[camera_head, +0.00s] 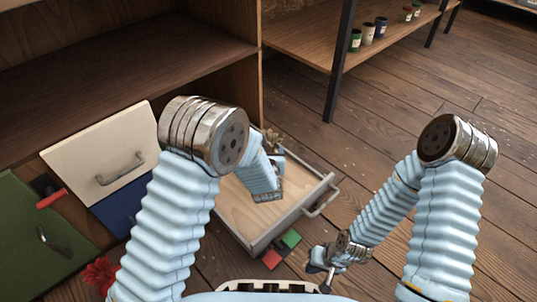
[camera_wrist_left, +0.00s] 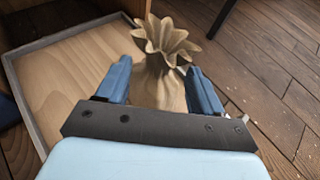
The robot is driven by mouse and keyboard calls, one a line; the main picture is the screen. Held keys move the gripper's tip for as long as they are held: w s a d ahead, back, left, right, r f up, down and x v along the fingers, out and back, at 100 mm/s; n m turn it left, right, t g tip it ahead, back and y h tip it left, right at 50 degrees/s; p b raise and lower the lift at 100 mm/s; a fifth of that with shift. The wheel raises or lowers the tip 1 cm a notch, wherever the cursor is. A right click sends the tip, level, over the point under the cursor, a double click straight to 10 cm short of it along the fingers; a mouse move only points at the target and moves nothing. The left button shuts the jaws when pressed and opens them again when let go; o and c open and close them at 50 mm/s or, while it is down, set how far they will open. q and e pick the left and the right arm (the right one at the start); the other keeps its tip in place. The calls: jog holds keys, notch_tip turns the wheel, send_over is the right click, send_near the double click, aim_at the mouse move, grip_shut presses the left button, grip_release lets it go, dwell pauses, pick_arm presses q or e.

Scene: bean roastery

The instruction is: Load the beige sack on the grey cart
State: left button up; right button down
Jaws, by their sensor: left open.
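The beige sack (camera_wrist_left: 160,78) has a ruffled, gathered top. It shows between the two blue fingers of my left gripper (camera_wrist_left: 158,78) in the left wrist view. Those fingers are open, one on each side of the sack; I cannot tell whether they touch it. The sack's lower part is hidden by the gripper. In the head view my left gripper (camera_head: 274,156) is over a grey-walled tray or drawer with a wooden bottom (camera_head: 250,243), and hides most of the sack. I cannot make out a separate grey cart. My right gripper (camera_head: 322,272) hangs low at the right; its jaws are unclear.
A wooden cabinet (camera_head: 110,50) stands at the left, with a cream drawer front (camera_head: 95,140) and a green one (camera_head: 30,225). Red and green blocks (camera_head: 281,250) lie near the tray. A shelf with several small jars stands behind. The wooden floor at right is open.

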pick_arm(q)
jog(key=shift+v, duration=1.95)
